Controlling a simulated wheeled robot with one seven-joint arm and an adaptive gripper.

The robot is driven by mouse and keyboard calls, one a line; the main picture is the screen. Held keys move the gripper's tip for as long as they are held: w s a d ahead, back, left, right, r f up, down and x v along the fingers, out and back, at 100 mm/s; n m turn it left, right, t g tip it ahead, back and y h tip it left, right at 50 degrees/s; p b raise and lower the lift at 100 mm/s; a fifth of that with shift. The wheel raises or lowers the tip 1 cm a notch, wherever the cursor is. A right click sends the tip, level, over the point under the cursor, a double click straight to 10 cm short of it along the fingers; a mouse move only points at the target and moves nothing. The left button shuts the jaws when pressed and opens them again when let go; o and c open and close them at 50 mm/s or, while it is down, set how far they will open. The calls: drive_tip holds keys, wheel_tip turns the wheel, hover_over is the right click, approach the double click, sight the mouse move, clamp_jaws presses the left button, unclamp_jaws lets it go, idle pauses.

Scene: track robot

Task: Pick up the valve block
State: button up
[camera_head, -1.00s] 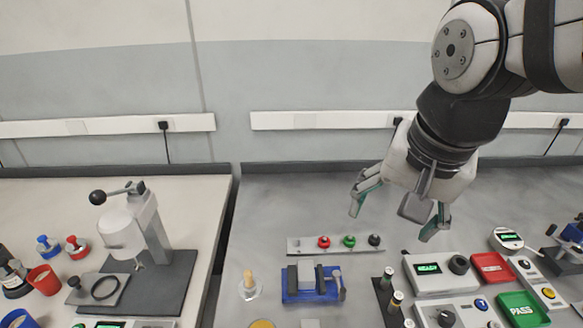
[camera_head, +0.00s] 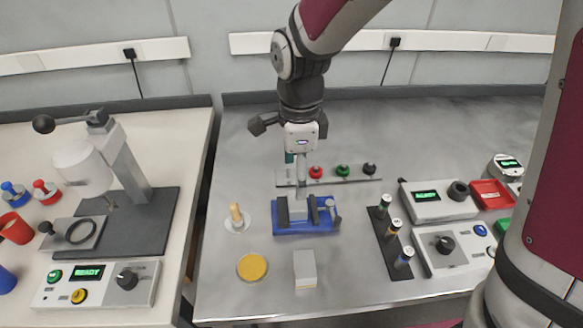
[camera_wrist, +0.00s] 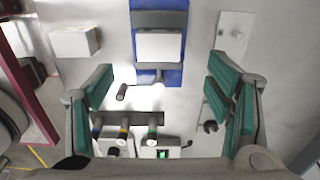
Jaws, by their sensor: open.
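No label marks the valve block. A light grey block (camera_head: 297,209) sits in the blue vise (camera_head: 290,229), and I take it for the valve block. My gripper (camera_head: 295,170) is above the vise in the head view, pointing down. In the wrist view my gripper (camera_wrist: 160,92) has its green-padded fingers wide apart, with nothing between them; the block lies above the line between the fingertips. My fingers partly cover the block's back in the head view.
A pale box (camera_head: 304,269) stands in front of the vise. A yellow dish (camera_head: 252,267) and a wooden-handled stamp (camera_head: 237,217) are at left. A rail with coloured knobs (camera_head: 343,172) lies behind. A rack of vials (camera_head: 394,240) and control boxes (camera_head: 440,200) stand at right.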

sight(297, 207)
wheel_tip(297, 207, down, 9)
drive_tip(key=shift+s+f+b, duration=0.1)
drive_tip(key=shift+b, duration=0.2)
drive_tip(key=c, duration=1.5)
